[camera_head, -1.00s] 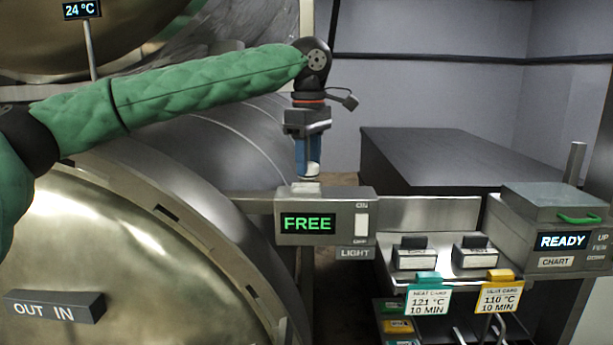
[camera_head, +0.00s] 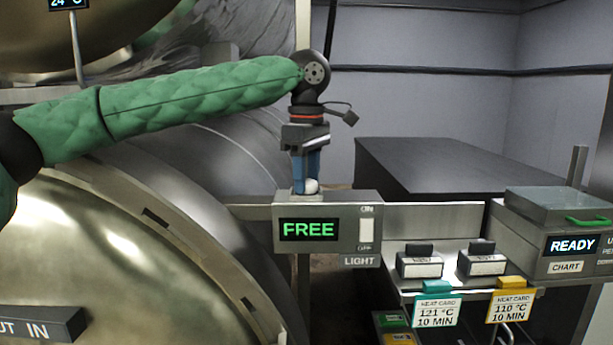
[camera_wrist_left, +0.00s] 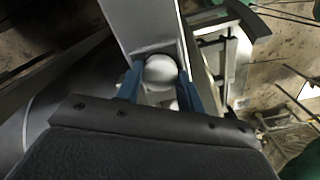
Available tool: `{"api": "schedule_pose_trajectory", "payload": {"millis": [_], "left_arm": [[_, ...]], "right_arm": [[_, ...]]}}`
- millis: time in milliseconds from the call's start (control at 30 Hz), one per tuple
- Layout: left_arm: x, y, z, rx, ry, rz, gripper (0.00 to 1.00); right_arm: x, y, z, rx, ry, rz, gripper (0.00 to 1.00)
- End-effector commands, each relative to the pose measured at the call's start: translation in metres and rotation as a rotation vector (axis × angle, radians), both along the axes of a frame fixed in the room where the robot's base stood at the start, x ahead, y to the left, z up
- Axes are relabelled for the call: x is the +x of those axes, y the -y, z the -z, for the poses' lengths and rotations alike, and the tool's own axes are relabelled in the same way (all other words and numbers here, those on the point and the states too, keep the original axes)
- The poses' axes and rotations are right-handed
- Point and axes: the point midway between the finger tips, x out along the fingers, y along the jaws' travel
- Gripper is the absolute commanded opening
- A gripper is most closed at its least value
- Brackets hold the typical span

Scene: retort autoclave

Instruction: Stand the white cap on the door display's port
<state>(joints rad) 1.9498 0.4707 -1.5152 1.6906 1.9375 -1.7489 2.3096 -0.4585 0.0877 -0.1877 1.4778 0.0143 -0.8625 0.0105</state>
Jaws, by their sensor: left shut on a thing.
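The white cap (camera_head: 312,186) is between the blue fingers of my left gripper (camera_head: 306,184), which points straight down and is shut on it. The cap is low at the top of the grey door display (camera_head: 342,242), whose screen reads FREE. The wrist view shows the rounded white cap (camera_wrist_left: 160,70) between both fingers of the left gripper (camera_wrist_left: 160,82). The port is hidden behind the fingers and cap, so I cannot tell whether the cap touches it. My right gripper is not in view.
The round metal autoclave door (camera_head: 120,260) is at the left. Right of the display are a shelf with two heat cards (camera_head: 437,308) and a chart box (camera_head: 560,232) reading READY. A dark flat-topped block (camera_head: 440,165) stands behind.

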Motion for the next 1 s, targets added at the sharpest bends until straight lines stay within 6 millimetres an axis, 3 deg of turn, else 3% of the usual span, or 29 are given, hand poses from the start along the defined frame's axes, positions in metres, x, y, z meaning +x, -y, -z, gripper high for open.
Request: {"api": "schedule_pose_trajectory", "payload": {"millis": [67,100,200,567,633,700,1000], "left_arm": [[0.0,0.0,0.002,0.0,-0.001,0.0,0.12],[0.0,0.0,0.003,0.001,-0.001,0.0,0.41],[0.0,0.0,0.003,0.001,-0.001,0.0,0.59],[0.0,0.0,-0.001,0.001,0.0,-0.001,0.59],[0.001,0.0,-0.009,0.0,0.001,-0.001,0.59],[0.001,0.001,-0.019,0.0,0.002,-0.001,0.59],[0.001,0.001,-0.077,-0.001,0.001,0.0,0.59]], "right_arm": [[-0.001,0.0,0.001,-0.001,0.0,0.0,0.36],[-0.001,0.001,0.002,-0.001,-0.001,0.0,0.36],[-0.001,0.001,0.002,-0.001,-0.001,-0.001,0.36],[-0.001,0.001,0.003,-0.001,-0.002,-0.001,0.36],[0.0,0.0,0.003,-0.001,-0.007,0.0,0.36],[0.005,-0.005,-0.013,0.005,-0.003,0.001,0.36],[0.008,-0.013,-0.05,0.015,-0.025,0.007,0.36]]}}
